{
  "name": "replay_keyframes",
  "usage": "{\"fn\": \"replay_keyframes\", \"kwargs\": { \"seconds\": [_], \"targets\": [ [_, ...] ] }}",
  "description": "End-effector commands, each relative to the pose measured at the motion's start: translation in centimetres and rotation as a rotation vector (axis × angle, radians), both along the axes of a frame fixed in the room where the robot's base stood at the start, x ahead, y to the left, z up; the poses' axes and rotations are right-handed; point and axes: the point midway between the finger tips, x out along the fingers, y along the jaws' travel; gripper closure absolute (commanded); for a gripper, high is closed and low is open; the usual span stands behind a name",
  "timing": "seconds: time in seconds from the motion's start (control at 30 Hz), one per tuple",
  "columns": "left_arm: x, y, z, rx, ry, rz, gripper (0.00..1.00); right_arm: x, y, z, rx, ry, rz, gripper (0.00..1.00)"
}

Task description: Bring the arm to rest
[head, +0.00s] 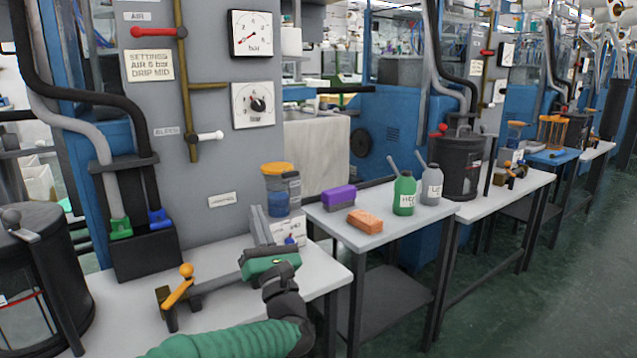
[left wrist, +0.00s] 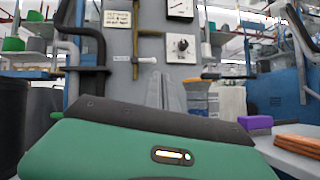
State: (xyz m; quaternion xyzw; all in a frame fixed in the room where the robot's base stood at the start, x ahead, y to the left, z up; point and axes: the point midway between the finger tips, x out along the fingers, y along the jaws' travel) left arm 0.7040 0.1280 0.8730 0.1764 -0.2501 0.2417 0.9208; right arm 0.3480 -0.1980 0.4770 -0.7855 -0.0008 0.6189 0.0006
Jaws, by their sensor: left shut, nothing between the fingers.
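My left arm (head: 235,341) comes in from the bottom of the head view in a green sleeve. My left gripper (head: 259,212) has a green and black body and grey fingers pointing up and away, over the near white table. In the left wrist view the gripper's fingers (left wrist: 163,80) stand close together, shut and empty. They are in front of the grey machine panel. My right gripper is in neither view.
The near white table (head: 240,304) carries an orange-handled valve (head: 179,286) and an orange-lidded jar (head: 281,189). The middle table (head: 368,237) holds a purple block (head: 339,198), an orange block (head: 365,221), a green bottle (head: 404,194) and a grey bottle (head: 432,185). Floor at right is clear.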

Motion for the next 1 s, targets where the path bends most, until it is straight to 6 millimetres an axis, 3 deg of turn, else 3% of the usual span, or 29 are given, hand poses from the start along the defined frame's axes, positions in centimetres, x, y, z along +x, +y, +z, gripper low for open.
{"fn": "replay_keyframes", "kwargs": {
  "seconds": [0.27,0.4,0.57,0.67,0.8,0.9,1.0],
  "targets": [
    [0.7,-5.4,-2.4,0.452,0.269,-0.053,1.00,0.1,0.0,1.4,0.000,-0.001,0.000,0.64],
    [0.2,-8.0,-6.0,0.803,0.448,-0.082,1.00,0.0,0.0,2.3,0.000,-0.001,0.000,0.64],
    [-2.6,-8.4,-12.7,1.317,0.682,-0.135,1.00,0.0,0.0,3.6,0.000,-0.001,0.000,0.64],
    [-6.3,-6.5,-17.8,1.679,0.832,-0.204,1.00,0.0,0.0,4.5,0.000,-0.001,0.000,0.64],
    [-14.5,-1.6,-24.7,2.182,1.000,-0.409,1.00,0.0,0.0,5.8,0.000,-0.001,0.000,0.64],
    [-20.8,1.7,-27.9,2.432,1.050,-0.606,1.00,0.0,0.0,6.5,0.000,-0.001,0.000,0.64],
    [-26.6,4.1,-29.9,2.604,1.045,-0.815,1.00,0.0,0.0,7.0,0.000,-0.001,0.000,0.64]
  ]
}}
